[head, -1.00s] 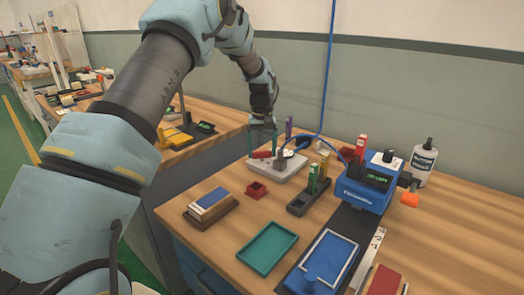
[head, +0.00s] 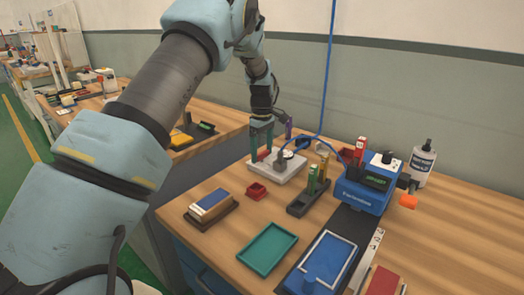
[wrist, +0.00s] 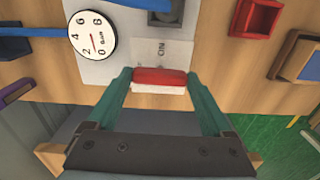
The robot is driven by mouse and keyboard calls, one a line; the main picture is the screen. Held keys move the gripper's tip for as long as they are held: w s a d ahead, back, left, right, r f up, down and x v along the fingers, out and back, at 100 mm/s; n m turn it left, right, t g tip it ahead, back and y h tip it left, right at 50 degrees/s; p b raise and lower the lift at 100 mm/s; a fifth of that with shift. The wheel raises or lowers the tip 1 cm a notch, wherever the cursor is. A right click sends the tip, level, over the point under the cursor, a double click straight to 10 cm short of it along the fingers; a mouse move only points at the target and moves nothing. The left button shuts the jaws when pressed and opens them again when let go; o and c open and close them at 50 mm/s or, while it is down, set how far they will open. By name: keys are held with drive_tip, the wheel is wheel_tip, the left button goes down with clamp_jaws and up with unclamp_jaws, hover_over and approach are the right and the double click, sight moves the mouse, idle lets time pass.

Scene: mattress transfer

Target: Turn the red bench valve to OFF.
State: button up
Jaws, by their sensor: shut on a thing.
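The red bench valve handle (wrist: 160,77) lies between the green fingers of my gripper (wrist: 158,84) in the wrist view. My gripper is shut on it. In the head view my gripper (head: 262,148) points down at the left side of the pale valve plate (head: 284,174), and only a small red part of the handle (head: 263,155) shows. In the wrist view, an ON label (wrist: 162,50) is on the plate just beyond the handle. An OFF label cannot be made out. The valve's stem is hidden.
A round gauge (wrist: 92,35) and a blue hose (head: 326,90) are close to the gripper. A small red tray (head: 257,190), a black holder (head: 303,207) and a blue device (head: 362,197) stand nearby. Bare wood lies front left of the plate.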

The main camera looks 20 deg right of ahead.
sight(262, 152)
idle(0.4)
drive_tip(key=o, duration=1.1)
drive_tip(key=shift+o, duration=0.2)
drive_tip(key=shift+r, duration=0.1)
wheel_tip(262, 152, up, 11)
drive_tip(key=b, duration=0.2)
drive_tip(key=shift+f, duration=0.2)
